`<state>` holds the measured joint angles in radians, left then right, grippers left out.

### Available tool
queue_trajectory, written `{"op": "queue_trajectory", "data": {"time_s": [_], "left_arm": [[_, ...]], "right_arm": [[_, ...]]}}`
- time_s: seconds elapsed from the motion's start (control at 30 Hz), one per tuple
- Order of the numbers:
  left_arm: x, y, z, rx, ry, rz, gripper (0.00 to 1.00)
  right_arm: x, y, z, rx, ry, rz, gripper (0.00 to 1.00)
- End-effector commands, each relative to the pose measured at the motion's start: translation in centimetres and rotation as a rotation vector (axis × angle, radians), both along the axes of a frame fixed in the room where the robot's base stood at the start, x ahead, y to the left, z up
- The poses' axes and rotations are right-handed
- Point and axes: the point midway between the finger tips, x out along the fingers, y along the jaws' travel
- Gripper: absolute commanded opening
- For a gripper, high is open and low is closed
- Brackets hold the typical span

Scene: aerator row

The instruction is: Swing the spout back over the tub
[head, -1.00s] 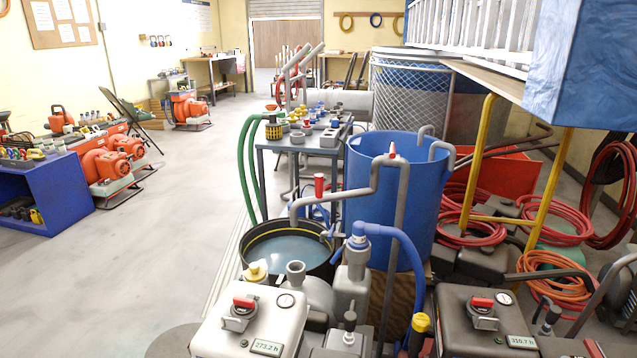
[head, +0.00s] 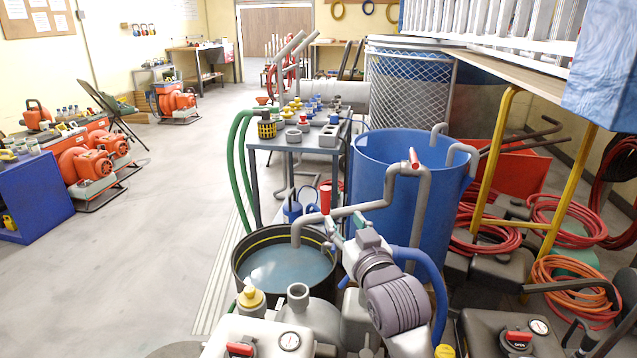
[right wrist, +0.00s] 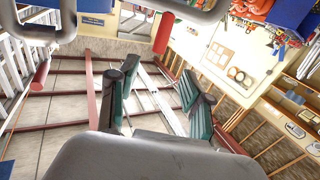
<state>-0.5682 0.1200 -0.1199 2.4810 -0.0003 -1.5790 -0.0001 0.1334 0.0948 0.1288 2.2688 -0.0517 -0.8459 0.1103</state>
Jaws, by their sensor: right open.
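The spout (head: 350,210) is a bent grey pipe with a red-topped joint on a grey post beside the blue barrel. Its down-turned end hangs over the far part of the black tub (head: 240,277), which holds pale bluish water. My right gripper (head: 346,226) is open and empty, its green-padded fingers pointing up close to the spout's horizontal arm, right of the tub. I cannot tell whether they touch. In the right wrist view, the open fingers (right wrist: 158,72) show with nothing between them, and a grey pipe (right wrist: 190,6) crosses above. My left gripper is not in view.
The blue barrel (head: 375,185) stands behind the post. A grey bench (head: 265,143) with small parts is behind the tub, with green hoses at its left. Grey pump housings crowd the front. Yellow legs (head: 490,160) and coiled red hoses (head: 560,220) are at right.

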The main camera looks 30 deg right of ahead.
Motion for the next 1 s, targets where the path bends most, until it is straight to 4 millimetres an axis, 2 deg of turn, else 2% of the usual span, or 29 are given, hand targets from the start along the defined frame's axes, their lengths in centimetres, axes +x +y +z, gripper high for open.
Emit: {"op": "queue_trajectory", "data": {"time_s": [0.17, 0.53, 0.67, 0.7, 0.8, 1.0], "left_arm": [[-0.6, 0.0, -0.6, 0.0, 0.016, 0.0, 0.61], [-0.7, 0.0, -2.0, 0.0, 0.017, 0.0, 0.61], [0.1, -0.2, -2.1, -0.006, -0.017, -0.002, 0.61], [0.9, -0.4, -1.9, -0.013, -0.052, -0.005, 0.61], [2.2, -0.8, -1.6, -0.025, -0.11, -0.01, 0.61], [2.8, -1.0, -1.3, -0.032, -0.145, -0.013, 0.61]], "right_arm": [[1.5, -0.3, 0.0, 0.0, -0.003, 0.0, 0.49], [9.0, -1.7, -0.1, 0.0, 0.0, 0.0, 0.49], [11.2, -2.0, -0.1, 0.0, 0.0, 0.0, 0.49], [11.7, -2.1, -0.2, 0.0, 0.0, 0.0, 0.49], [12.7, -2.3, -0.1, 0.0, 0.0, 0.0, 0.49], [13.5, -2.4, -0.1, 0.0, 0.0, 0.0, 0.49]]}}
